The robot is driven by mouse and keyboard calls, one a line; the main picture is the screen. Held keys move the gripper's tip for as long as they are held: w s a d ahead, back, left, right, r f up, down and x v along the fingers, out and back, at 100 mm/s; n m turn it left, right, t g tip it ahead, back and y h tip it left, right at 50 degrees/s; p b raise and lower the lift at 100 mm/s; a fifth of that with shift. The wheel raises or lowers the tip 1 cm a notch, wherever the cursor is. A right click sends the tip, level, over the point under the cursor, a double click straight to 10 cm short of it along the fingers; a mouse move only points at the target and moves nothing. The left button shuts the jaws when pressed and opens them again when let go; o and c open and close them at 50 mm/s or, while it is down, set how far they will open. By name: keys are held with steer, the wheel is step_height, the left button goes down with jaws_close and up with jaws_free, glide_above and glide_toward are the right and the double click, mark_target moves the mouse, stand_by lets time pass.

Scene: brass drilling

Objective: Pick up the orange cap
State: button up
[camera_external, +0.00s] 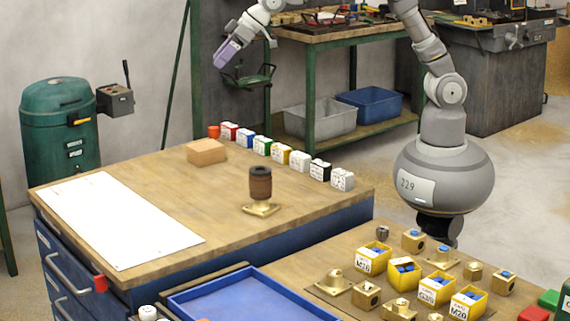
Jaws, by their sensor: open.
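My gripper (221,63) is in the air above and slightly right of the cap in the picture, pointing down and to the left. It is clear of the bench and touches nothing that I can see. Its jaws are open and seem empty, though the fingers are small in this view.
The row of boxes (264,146) runs right from the cap, close beside it. A tan block (206,151) lies just in front. A dark brown cylinder on a brass base (260,184) stands mid-bench. A white sheet (118,221) covers the left; bare wood lies between.

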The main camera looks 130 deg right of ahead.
steer(key=s+d+f+m+g+p, duration=0.1)
steer(key=s+d+f, duration=0.2)
steer(key=d+f, duration=0.35)
steer(key=s+d+f+m+g+p, duration=0.1)
steer(key=s+d+f+g, duration=0.1)
steer(key=s+d+f, duration=0.4)
steer(key=m+g+y, duration=0.1)
glide_above(214, 127)
steer(key=s+a, duration=0.2)
steer(key=s, duration=0.1)
step_height(214, 127, down, 9)
steer(key=b+x, duration=0.1)
steer(key=x, duration=0.2)
steer(key=w+b+x, duration=0.1)
steer(key=x, duration=0.3)
steer(key=shift+w+b, duration=0.25)
steer(key=shift+b, duration=0.15)
steer(key=shift+a+r, duration=0.1)
steer(key=c, duration=1.1)
